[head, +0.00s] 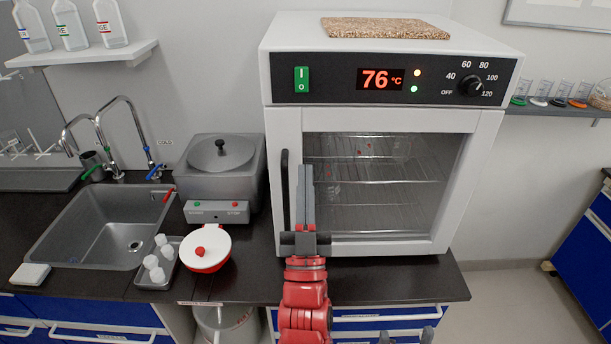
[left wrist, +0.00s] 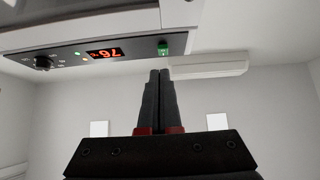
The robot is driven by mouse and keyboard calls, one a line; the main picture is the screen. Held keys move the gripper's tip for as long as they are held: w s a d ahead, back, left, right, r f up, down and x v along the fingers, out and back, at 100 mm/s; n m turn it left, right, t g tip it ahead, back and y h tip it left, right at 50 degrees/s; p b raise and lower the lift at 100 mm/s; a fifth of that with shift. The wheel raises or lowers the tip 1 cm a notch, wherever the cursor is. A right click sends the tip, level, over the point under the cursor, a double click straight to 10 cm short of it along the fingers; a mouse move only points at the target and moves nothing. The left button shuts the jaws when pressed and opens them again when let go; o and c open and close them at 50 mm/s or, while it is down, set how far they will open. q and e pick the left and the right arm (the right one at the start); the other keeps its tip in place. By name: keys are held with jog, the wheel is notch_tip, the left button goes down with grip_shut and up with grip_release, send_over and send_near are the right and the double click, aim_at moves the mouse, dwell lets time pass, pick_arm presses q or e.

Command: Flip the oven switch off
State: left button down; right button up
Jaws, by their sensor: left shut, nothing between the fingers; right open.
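The oven (head: 485,150) is a large white box with a closed glass door. Its switch (head: 301,79) is a green rocker marked I and O at the left of the black panel. The display (head: 380,79) reads 76 °C, and two small lights beside it glow. My left gripper (head: 306,170) is shut and empty, pointing up in front of the door, below the switch and apart from it. In the left wrist view the picture is upside down; the switch (left wrist: 163,48) is near the shut fingertips (left wrist: 160,72). My right gripper (head: 407,338) is open, partly in view at the bottom edge.
The oven has a dark vertical handle (head: 285,190) and a temperature knob (head: 471,86). A speckled board (head: 385,28) lies on top. Left of it are a grey lidded bath (head: 220,165), a red-and-white pot (head: 206,249) and a sink (head: 100,228). Space before the panel looks clear.

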pick_arm(q)
jog(key=shift+s, duration=0.1)
jog(key=shift+g, duration=0.7)
jog(key=s+r+p, duration=0.1)
jog(key=r+p, duration=0.1)
jog(key=p, duration=0.1)
jog(key=s+a+r+p, duration=0.1)
jog(key=s+r+p, duration=0.1)
jog(key=p, duration=0.2)
jog(key=shift+s+r, duration=0.2)
jog(key=shift+s, duration=0.1)
jog(key=shift+d, duration=0.1)
